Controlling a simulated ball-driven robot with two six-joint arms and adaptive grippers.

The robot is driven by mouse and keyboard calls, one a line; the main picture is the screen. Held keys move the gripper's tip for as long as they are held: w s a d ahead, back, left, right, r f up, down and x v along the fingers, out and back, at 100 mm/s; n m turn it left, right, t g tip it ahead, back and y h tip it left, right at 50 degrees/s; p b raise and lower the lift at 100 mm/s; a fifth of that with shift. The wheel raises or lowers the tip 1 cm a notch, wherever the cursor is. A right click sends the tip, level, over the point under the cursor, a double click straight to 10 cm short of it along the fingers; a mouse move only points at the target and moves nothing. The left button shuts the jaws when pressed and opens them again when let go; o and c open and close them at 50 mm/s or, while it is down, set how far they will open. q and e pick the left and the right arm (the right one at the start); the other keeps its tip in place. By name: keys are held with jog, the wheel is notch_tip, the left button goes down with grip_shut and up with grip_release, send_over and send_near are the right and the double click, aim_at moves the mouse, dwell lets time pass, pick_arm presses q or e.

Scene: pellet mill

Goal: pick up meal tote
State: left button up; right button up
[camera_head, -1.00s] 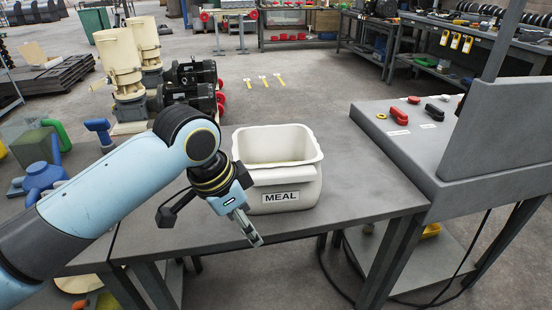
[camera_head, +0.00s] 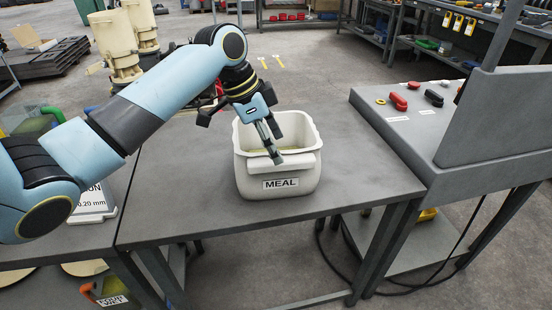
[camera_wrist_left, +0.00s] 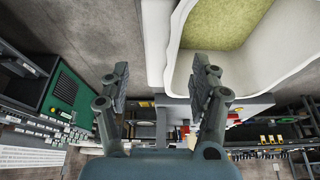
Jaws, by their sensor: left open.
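The meal tote (camera_head: 305,180) is a white open bin with a "MEAL" label on its front. It stands upright on the grey table. My left gripper (camera_head: 275,150) is above the tote's front rim in the head view, fingers pointing down. The tote (camera_wrist_left: 156,40) shows there to the upper right, with yellow-green meal inside, partly behind the right-hand finger. I cannot tell whether a finger touches the rim. My right gripper is not in view.
The grey table (camera_head: 370,175) is clear around the tote. Cables lie on the floor below the console.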

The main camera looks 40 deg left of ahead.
pick_arm(q)
jog(key=x, duration=0.4)
jog(key=shift+d+r+p, duration=0.1)
jog(key=shift+d+p, duration=0.05)
jog(key=shift+p, duration=0.2)
jog(key=shift+w+f, duration=0.1)
jog(key=shift+f, duration=0.2)
jog(key=shift+f, duration=0.2)
grip_shut()
dwell(0.4)
